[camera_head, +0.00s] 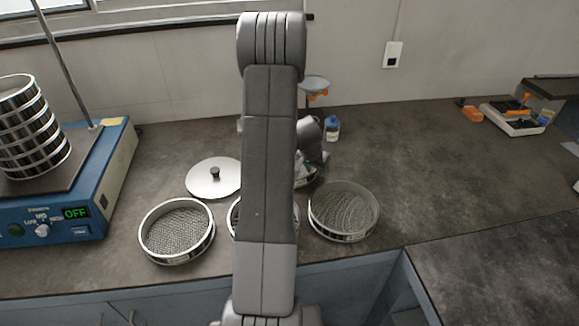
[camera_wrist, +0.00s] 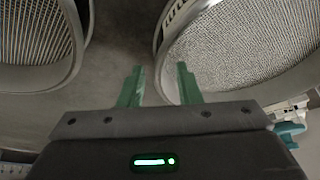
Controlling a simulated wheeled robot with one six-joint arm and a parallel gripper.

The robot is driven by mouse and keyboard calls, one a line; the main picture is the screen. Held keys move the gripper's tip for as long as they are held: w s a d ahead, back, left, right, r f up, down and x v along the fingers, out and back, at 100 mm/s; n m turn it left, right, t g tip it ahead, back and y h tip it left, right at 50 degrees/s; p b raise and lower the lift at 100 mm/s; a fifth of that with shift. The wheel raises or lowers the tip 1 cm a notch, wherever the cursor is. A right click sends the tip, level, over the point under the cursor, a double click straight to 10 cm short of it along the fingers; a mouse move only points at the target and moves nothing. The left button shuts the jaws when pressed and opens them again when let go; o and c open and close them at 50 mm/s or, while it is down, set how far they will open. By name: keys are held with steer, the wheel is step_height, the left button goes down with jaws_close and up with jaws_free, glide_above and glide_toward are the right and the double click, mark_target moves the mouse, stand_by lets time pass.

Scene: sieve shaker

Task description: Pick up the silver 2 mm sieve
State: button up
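Three silver sieves lie on the dark bench in the head view: a coarse-mesh left one (camera_head: 151,243), a middle one (camera_head: 235,222) mostly hidden behind my arm, and a finer-looking right one (camera_head: 343,236). I cannot read which is the 2 mm sieve. My gripper (camera_wrist: 159,72) is open and empty in the wrist view; in the head view my arm mostly hides it. The wrist view shows a sieve at the upper left (camera_wrist: 45,40) and a finer-mesh sieve (camera_wrist: 235,45) at the right. The right sieve's rim appears between the green fingers; contact and height are unclear.
A silver lid (camera_head: 205,181) lies behind the sieves. A blue shaker (camera_head: 118,165) reading OFF carries a sieve stack (camera_head: 35,130) at the left. A small blue-labelled bottle (camera_head: 333,130) stands behind my arm.

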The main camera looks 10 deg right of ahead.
steer(key=shift+w+d+f, duration=0.1)
steer(key=shift+f, duration=0.15)
steer(key=shift+c, duration=0.4)
jaws_close()
steer(key=shift+r, duration=0.15)
